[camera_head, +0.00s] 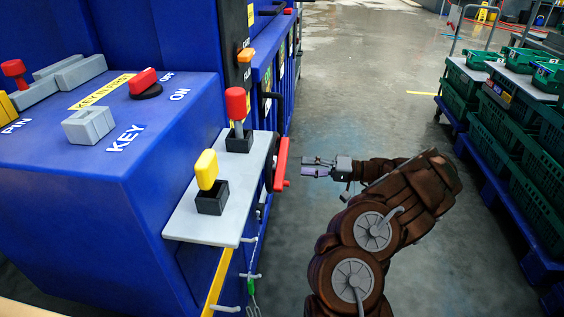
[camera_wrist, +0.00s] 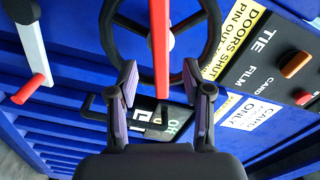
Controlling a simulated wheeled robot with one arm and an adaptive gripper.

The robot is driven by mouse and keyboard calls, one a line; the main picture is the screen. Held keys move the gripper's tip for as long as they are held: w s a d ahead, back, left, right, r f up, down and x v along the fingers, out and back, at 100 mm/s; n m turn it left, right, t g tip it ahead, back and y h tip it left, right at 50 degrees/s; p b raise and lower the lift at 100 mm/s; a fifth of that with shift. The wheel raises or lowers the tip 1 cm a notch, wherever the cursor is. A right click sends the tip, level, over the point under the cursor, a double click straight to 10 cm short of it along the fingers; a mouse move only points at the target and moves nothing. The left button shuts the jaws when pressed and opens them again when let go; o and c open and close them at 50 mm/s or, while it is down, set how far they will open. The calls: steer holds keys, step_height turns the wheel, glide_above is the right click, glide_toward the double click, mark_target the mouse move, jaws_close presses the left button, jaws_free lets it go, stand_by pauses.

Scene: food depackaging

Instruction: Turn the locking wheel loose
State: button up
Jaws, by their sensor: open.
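The locking wheel is a black ring with grey spokes on the blue machine's front, at the top middle of the wrist view (camera_wrist: 213,38). In the head view only its dark edge (camera_head: 269,164) shows, almost side-on.
A grey shelf (camera_head: 232,222) with a red and a yellow lever juts out beside the wheel. A white handle with a red grip (camera_wrist: 32,88) is at left in the wrist view. Carts of green crates (camera_head: 490,130) stand at right. The floor between is clear.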

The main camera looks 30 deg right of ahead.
steer(key=x, duration=0.6)
steer(key=shift+w+a+b, duration=0.25)
steer(key=shift+a+b, duration=0.05)
steer(key=shift+a, duration=0.05)
steer(key=shift+c, duration=0.2)
jaws_close()
